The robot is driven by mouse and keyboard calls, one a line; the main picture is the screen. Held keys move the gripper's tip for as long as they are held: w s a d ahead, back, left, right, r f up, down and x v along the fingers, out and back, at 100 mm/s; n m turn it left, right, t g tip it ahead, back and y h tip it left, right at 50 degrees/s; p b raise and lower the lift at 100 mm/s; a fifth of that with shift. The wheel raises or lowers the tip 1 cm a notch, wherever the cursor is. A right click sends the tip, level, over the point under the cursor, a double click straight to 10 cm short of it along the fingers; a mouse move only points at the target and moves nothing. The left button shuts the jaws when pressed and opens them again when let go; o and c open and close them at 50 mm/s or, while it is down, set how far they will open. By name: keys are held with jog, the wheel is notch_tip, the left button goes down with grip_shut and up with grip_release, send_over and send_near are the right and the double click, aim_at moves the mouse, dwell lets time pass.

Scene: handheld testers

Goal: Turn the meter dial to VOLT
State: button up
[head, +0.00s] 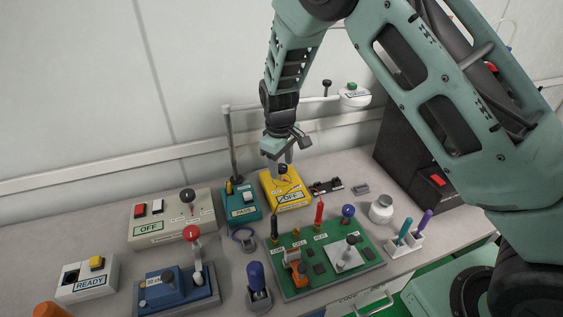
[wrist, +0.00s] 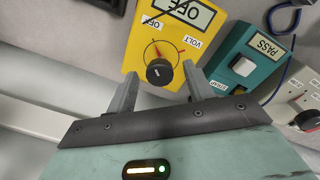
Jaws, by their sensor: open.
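The yellow meter (head: 298,205) stands at the back middle of the bench, its display reading OFF. In the wrist view the meter (wrist: 140,42) appears upside down, with a black dial knob (wrist: 159,72), an orange arc, a red mark, and OFF and VOLT labels. The VOLT label (wrist: 193,42) is near the red mark. Which label the knob points to is not clear. My gripper (head: 284,162) is above the meter, pointing down. In the wrist view my gripper (wrist: 160,75) is open, its fingers on either side of the knob, with no clear contact visible.
A teal tester (head: 243,205) reading PASS stands close left of the meter; a post (head: 232,145) rises behind it. A beige OFF box (head: 165,228) is farther left. A green board (head: 320,262) with probes is in front. A black box (head: 410,150) stands right.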

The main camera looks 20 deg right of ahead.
jog(key=c, duration=1)
jog(key=shift+o, duration=0.2)
jog(key=shift+m, duration=0.4)
jog(key=m+p, duration=0.2)
jog(key=m, duration=0.1)
jog(key=shift+r+m+p, duration=0.15)
jog(key=shift+m+p, duration=0.15)
jog(key=shift+m, duration=0.1)
jog(key=m+p, duration=0.1)
jog(key=m, duration=0.3)
jog(key=shift+m+g+p, duration=0.3)
jog(key=shift+p, duration=0.1)
jog(key=m+p, duration=0.1)
jog(key=m, duration=0.3)
jog(key=shift+w, duration=0.1)
jog(key=m+p, duration=0.1)
jog(key=m, duration=0.3)
jog(key=shift+m, duration=0.3)
jog(key=shift+p, duration=0.3)
